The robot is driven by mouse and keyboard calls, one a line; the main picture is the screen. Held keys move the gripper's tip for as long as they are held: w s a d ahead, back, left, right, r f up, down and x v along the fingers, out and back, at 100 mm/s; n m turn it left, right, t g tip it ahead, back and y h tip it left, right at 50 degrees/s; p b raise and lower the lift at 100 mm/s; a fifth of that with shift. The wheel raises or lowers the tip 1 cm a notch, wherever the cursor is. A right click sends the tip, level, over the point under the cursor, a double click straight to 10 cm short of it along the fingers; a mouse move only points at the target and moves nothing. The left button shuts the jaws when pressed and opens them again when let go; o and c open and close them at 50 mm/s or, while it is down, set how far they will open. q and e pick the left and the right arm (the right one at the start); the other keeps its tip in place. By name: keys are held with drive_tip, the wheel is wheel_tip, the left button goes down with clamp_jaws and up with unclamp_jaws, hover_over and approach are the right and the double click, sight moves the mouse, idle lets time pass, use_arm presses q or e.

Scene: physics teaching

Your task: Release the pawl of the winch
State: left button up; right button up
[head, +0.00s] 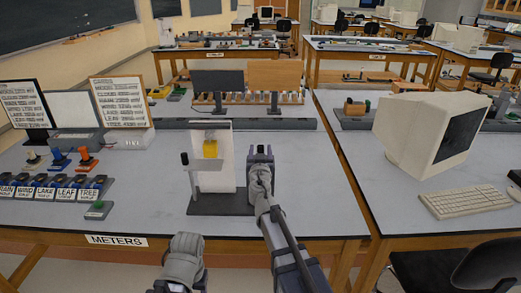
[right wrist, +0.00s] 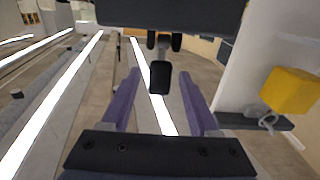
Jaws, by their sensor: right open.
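The winch stand has a dark base (head: 220,203), a white upright panel (head: 226,165) and a yellow block (head: 210,149) near the panel's top. The yellow block also shows at the right of the right wrist view (right wrist: 290,91), with a grey hook by it. My right gripper (head: 261,152) is just right of the panel. In the right wrist view its purple fingers are apart, with a small black tab (right wrist: 160,78) appearing between them, touching neither. I cannot tell for certain whether this tab is the pawl. My left gripper's fingers do not show.
Labelled dark blocks (head: 63,181) and small coloured devices line the table's left side. A long dark bar (head: 280,124) lies behind. A computer monitor (head: 432,133) stands on the right table.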

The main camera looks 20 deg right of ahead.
drive_tip(key=shift+w+d, duration=0.2)
drive_tip(key=shift+w, duration=0.3)
clamp_jaws()
